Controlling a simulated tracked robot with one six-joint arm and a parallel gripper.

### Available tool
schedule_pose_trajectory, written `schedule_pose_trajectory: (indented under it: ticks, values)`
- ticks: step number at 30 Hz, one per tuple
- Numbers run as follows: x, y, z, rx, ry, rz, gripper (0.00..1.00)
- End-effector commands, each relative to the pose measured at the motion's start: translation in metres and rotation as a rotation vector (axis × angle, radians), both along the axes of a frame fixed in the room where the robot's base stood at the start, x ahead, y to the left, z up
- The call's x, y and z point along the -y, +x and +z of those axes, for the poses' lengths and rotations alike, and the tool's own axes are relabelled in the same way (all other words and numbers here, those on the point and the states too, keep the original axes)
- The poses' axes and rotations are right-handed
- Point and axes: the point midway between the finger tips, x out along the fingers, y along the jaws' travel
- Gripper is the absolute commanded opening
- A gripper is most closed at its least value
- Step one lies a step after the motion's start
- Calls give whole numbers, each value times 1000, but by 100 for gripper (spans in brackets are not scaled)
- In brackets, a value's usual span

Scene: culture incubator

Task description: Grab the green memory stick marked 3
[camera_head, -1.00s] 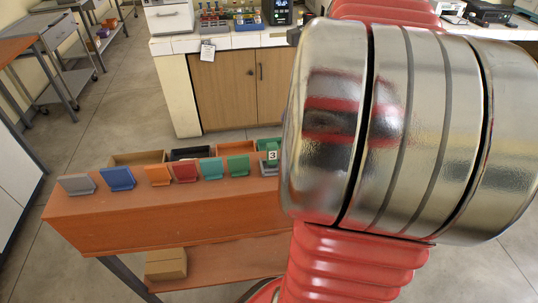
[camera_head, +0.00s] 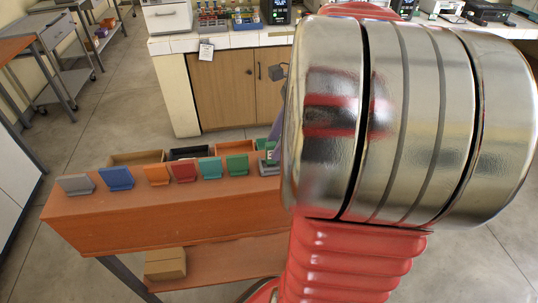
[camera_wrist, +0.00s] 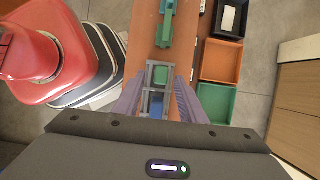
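The green memory stick marked 3 (camera_head: 270,153) stands at the right end of the row on the orange bench, beside my arm and partly hidden by it. In the wrist view a green piece (camera_wrist: 160,74) sits in a grey frame-like holder (camera_wrist: 147,90), with a blue part (camera_wrist: 156,106) nearer the camera. No mark is readable there. My gripper (camera_wrist: 162,84) has its two purple fingers apart, one on each side of the holder. One finger also shows in the head view beside the stick.
Other coloured pieces stand leftward along the bench (camera_head: 160,215): green (camera_head: 237,164), teal (camera_head: 210,168), red (camera_head: 183,172), orange (camera_head: 157,174), blue (camera_head: 117,178) and grey (camera_head: 76,184). Open trays, including an orange one (camera_wrist: 221,61) and a green one (camera_wrist: 216,103), lie alongside.

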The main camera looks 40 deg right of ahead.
Motion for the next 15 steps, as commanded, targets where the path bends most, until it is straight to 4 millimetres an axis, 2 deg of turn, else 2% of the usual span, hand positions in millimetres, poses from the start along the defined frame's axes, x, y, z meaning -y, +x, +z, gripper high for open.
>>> schedule_pose_trajectory:
  ticks: [9,15]
  values:
    - [-13,10,-35,-1,2,2,38]
    - [-13,11,-39,0,0,1,38]
